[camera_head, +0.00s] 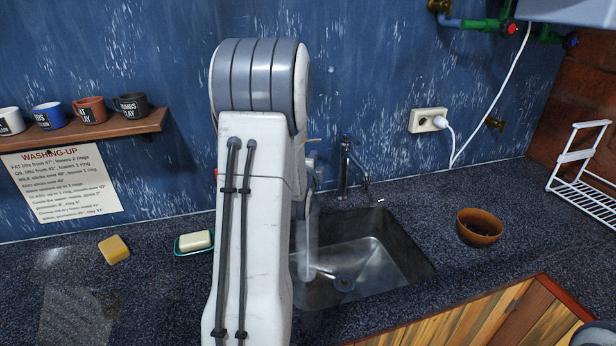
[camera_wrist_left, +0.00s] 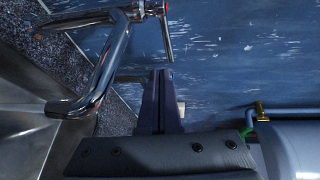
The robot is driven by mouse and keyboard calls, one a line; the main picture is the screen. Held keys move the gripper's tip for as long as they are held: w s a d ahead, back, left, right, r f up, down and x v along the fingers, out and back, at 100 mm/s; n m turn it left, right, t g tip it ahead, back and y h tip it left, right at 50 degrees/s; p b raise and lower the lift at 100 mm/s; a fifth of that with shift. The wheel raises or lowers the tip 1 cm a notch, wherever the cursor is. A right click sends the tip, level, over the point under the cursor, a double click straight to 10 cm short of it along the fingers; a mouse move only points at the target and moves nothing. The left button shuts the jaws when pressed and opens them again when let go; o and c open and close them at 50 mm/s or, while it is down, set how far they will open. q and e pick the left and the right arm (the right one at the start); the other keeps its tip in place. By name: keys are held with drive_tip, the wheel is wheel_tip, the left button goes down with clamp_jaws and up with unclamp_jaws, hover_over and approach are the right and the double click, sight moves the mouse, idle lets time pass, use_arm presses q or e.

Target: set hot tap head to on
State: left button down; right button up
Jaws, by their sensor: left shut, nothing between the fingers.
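The chrome tap (camera_head: 344,170) stands behind the steel sink (camera_head: 400,250), partly beside my left arm in the head view. In the left wrist view the chrome spout (camera_wrist_left: 105,65) is large at the upper left. The hot tap head, a thin chrome lever (camera_wrist_left: 167,38) with a red mark, is at the top. My left gripper (camera_wrist_left: 160,74) is shut and empty, with its tips just below the lever's end in the picture. I cannot tell whether they touch. In the head view my left arm hides most of that gripper. My right gripper is not in view.
A pale vertical streak (camera_head: 309,240) like running water shows over the sink. A soap dish (camera_head: 180,249), a yellow sponge (camera_head: 114,249) and a brown bowl (camera_head: 479,227) are on the counter. A white rack (camera_head: 585,190) stands at right; mugs sit on a shelf (camera_head: 100,128) at left.

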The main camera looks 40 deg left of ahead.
use_arm(q)
drive_tip(key=b+v, duration=0.1)
drive_tip(key=v, duration=0.3)
drive_tip(key=shift+d+f, duration=0.1)
drive_tip(key=shift+d, duration=0.15)
drive_tip(key=shift+b+v, duration=1.75)
drive_tip(key=shift+b, duration=0.65)
drive_tip(key=shift+w, duration=0.1)
